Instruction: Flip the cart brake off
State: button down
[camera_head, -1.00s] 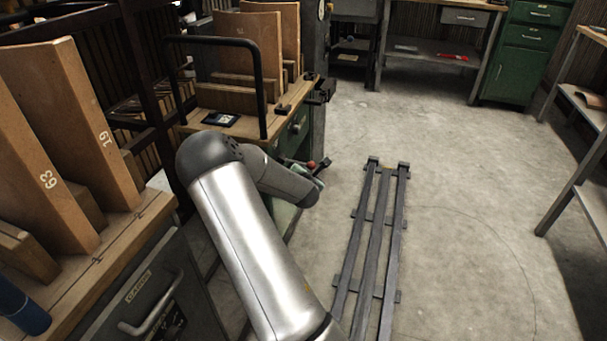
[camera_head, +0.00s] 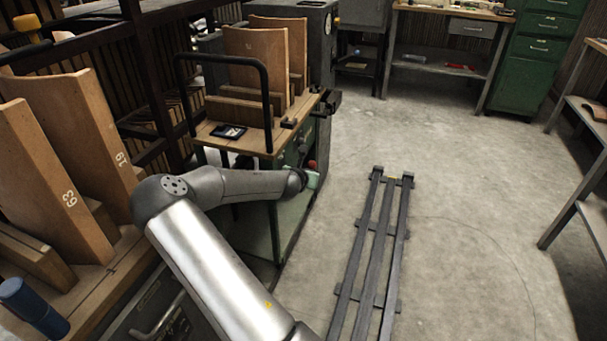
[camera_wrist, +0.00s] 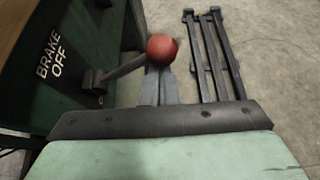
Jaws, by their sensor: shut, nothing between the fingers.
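The cart (camera_head: 212,137) has a wooden top, a black push handle and a green body. Its brake lever (camera_wrist: 122,71) is a dark rod with a red ball knob (camera_wrist: 162,48), pointing right from the cart's side in the wrist view. Beside its pivot, white letters (camera_wrist: 55,60) read "BRAKE OFF". The red knob also shows small in the head view (camera_head: 312,164). My gripper (camera_wrist: 158,86) is shut and empty, its fingers close to the knob and partly overlapped by it. I cannot tell whether they touch. In the head view my gripper (camera_head: 314,181) is at the cart's right side.
Dark floor rails (camera_head: 372,255) run right of the cart, with open concrete floor beyond. Another bench with numbered wooden panels (camera_head: 62,175) and a blue cylinder (camera_head: 35,308) stands at left. A workbench (camera_head: 440,55) and green cabinet (camera_head: 540,55) stand at the back.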

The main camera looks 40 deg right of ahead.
jog(key=shift+r, duration=0.1)
dwell(0.4)
jog(key=p+v, duration=0.3)
jog(key=v, duration=1.4)
jog(key=shift+a, duration=0.15)
jog(key=shift+s, duration=0.15)
